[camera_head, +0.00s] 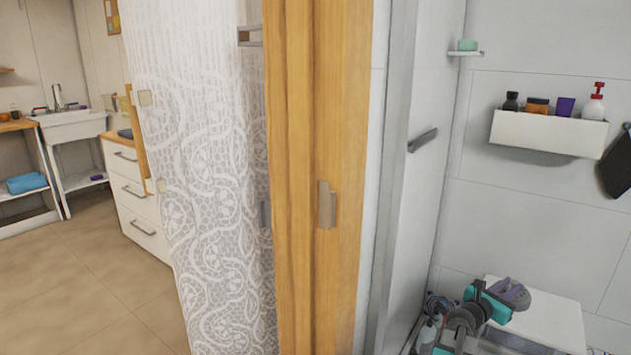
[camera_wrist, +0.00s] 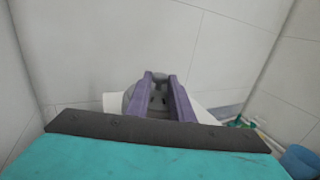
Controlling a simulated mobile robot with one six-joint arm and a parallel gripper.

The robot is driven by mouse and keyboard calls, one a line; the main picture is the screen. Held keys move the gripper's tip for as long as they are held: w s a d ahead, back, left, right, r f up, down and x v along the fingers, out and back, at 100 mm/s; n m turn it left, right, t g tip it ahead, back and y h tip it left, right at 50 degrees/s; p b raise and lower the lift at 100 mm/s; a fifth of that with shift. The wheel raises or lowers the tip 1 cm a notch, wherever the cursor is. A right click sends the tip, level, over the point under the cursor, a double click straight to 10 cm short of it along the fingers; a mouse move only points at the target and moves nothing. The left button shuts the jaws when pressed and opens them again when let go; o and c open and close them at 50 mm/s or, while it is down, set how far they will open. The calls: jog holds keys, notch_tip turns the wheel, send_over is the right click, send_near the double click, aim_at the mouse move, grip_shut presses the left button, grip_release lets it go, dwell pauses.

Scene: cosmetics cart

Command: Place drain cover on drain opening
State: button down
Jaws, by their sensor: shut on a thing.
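My gripper (camera_head: 510,292) is low at the right of the head view, over a white block-like surface (camera_head: 550,322). In the wrist view its two purple fingers (camera_wrist: 160,82) are shut on a grey rounded piece, which I take to be the drain cover (camera_wrist: 158,99). The fingers hide much of the piece, and its full outline cannot be seen. I cannot make out the drain opening in either view.
A white wall shelf (camera_head: 548,133) with several bottles and jars hangs above my gripper. Bottles (camera_head: 427,335) stand low beside my arm. A wooden panel (camera_head: 320,170) and lace curtain (camera_head: 205,180) fill the middle. Open floor (camera_head: 105,300) lies at left.

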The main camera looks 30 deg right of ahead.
notch_tip(320, 180, up, 20)
jog(key=p, duration=1.9)
jog(key=shift+s+a, duration=0.1)
jog(key=shift+a, duration=0.05)
